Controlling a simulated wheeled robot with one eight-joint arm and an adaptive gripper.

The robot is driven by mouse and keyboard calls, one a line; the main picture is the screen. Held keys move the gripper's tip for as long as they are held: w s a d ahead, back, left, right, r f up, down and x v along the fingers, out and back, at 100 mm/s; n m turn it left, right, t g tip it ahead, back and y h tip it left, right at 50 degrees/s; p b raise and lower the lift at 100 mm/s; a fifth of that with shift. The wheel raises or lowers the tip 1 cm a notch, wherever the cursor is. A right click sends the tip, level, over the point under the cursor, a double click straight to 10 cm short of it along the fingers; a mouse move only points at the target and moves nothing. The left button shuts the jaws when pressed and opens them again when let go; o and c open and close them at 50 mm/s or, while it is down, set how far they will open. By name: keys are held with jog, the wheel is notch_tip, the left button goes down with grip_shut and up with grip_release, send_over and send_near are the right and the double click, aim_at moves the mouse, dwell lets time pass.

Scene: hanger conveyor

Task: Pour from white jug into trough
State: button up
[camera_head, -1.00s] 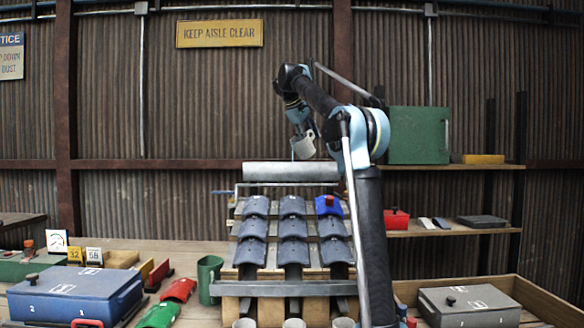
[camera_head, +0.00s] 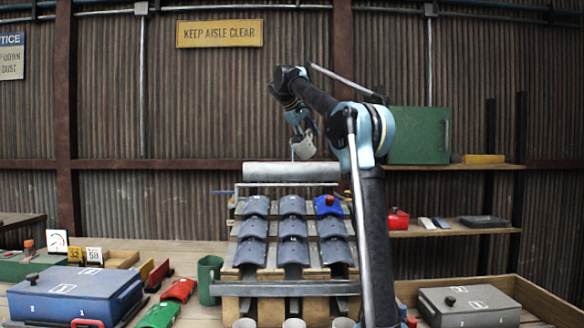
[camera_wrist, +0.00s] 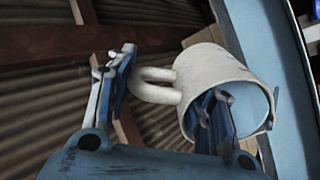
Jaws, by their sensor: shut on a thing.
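The white jug (camera_head: 304,147) is held high above the tile rack in the head view, tilted over. In the wrist view the jug (camera_wrist: 222,80) is large, its light-blue inside visible through its mouth at right and its handle pointing left. My gripper (camera_wrist: 165,98) is shut on the jug, with one finger beyond the handle and the other overlapping the jug's mouth. The exact contact is unclear. A long grey rounded piece (camera_head: 290,172), apparently the trough, lies across the top of the rack just below the jug. No liquid is discernible.
Rows of dark tiles (camera_head: 292,228) slope below the grey piece, one with a blue and red piece (camera_head: 328,206). Several cups stand at the rack's foot. A green mug (camera_head: 209,279) and a blue case (camera_head: 76,296) are at left. A green box (camera_head: 418,135) stands on the right shelf.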

dwell(0.3)
jog(key=shift+s+a+r+t+h, duration=0.15)
jog(key=shift+s+t+h, duration=0.05)
jog(key=shift+t+h, duration=0.2)
jog(key=shift+a, duration=0.1)
dwell(0.5)
jog(key=shift+s+a+t+h, duration=0.1)
jog(key=shift+s+t+h, duration=0.1)
jog(key=shift+t+h, duration=0.2)
jog(key=shift+r, duration=0.1)
dwell(0.4)
jog(key=shift+s+a+t+h, duration=0.2)
jog(key=shift+a+t+h, duration=0.05)
jog(key=shift+t+h, duration=0.15)
jog(key=shift+s, duration=0.1)
dwell(0.6)
jog(key=shift+s+a+t+h, duration=0.15)
jog(key=shift+a+t+h, duration=0.1)
jog(key=shift+t+h, duration=0.25)
